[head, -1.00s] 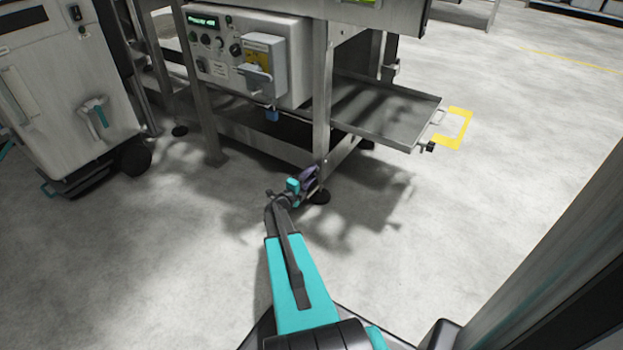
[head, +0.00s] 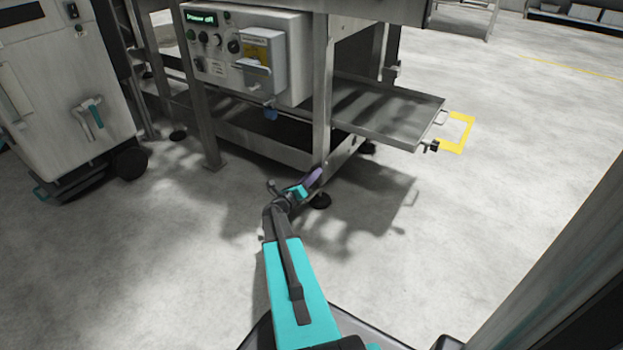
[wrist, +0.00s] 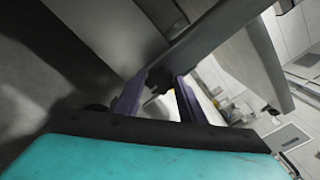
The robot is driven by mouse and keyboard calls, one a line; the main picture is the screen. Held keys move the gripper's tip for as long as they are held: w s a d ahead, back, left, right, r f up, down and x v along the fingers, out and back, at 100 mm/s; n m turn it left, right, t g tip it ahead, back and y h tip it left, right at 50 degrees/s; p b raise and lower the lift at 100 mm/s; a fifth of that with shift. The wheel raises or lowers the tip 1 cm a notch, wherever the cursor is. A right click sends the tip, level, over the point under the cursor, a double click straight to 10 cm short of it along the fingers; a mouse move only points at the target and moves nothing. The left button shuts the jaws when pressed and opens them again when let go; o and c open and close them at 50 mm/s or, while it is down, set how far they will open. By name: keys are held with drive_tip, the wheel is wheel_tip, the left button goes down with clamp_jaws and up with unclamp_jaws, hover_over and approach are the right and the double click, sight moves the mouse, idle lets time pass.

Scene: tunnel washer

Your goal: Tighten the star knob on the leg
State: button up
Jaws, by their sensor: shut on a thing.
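The star knob (wrist: 159,76) is a dark lobed shape in the wrist view, against the metal leg. My gripper (wrist: 156,88) has its two purple fingers on either side of the knob, shut on it. In the head view my gripper (head: 314,178) is at the lower part of the machine's front leg (head: 322,100), just above the black foot. The knob itself is hidden behind the gripper there. Its lobes are too dark in the wrist view to tell how it is turned.
A shallow metal tray (head: 375,118) juts out to the right of the leg. A control box (head: 222,60) sits above left. A wheeled grey cabinet (head: 60,90) stands at the left. The floor in front and right is clear.

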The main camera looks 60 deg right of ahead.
drive_tip(key=shift+s+m, duration=0.1)
drive_tip(key=shift+m, duration=0.2)
drive_tip(key=o, duration=1)
drive_tip(key=shift+o, duration=0.2)
drive_tip(key=shift+a, duration=0.1)
drive_tip(key=a+p, duration=0.5)
drive_tip(key=a, duration=0.8)
drive_tip(key=shift+a, duration=0.3)
